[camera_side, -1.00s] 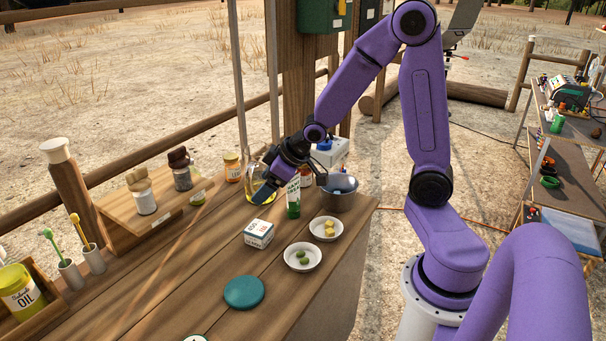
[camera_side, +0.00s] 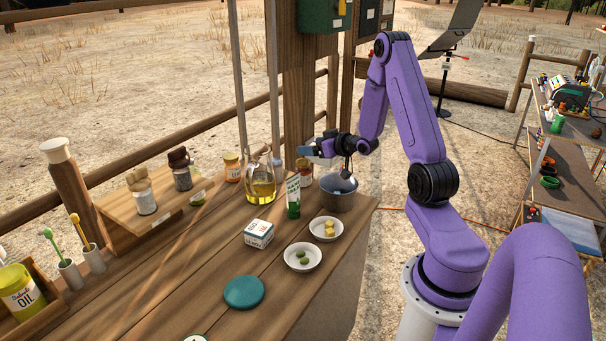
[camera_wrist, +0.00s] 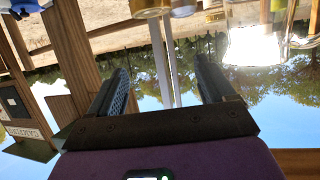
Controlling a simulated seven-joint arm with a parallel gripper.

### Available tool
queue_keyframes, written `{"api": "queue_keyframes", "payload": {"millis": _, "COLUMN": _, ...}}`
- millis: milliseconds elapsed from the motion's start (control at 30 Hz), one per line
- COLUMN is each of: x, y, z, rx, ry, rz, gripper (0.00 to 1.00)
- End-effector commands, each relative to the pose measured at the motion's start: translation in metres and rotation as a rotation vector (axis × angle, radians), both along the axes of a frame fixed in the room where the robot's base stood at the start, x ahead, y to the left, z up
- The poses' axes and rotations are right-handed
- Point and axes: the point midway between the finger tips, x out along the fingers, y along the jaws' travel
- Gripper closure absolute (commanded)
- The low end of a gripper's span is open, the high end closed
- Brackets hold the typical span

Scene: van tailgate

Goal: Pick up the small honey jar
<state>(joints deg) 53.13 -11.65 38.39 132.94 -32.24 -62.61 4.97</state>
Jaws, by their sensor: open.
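I cannot read any label as honey. One small jar (camera_side: 232,167) with an orange lid and orange label stands at the back of the wooden counter, left of the oil jug. Another small jar (camera_side: 305,172) with a brownish lid stands behind the green bottle, partly hidden. My gripper (camera_side: 306,150) is raised above the back right of the counter, apart from both jars, with its fingers pointing left. In the wrist view, which is upside down, the two fingers (camera_wrist: 160,70) are spread with nothing between them. Gold-lidded jar parts are cut off at the top edge.
The glass oil jug (camera_side: 262,182), green bottle (camera_side: 293,196) and grey metal pot (camera_side: 341,193) stand close together below my gripper. In front are a white box (camera_side: 259,234) and two small bowls (camera_side: 303,256). A wooden post (camera_side: 297,90) rises behind.

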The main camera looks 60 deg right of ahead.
Motion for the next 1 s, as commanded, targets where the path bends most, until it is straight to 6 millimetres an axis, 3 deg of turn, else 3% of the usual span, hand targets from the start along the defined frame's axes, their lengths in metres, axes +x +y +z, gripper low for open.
{"api": "queue_keyframes", "payload": {"millis": 300, "x": -0.001, "y": 0.0, "z": -0.041, "rx": 0.002, "ry": 0.004, "rz": 0.0, "gripper": 0.18}}
{"api": "queue_keyframes", "payload": {"millis": 667, "x": 0.0, "y": 0.001, "z": -0.059, "rx": 0.001, "ry": 0.003, "rz": 0.0, "gripper": 0.18}}
{"api": "queue_keyframes", "payload": {"millis": 1000, "x": 0.04, "y": -0.007, "z": -0.074, "rx": 0.0, "ry": 0.001, "rz": 0.001, "gripper": 0.18}}
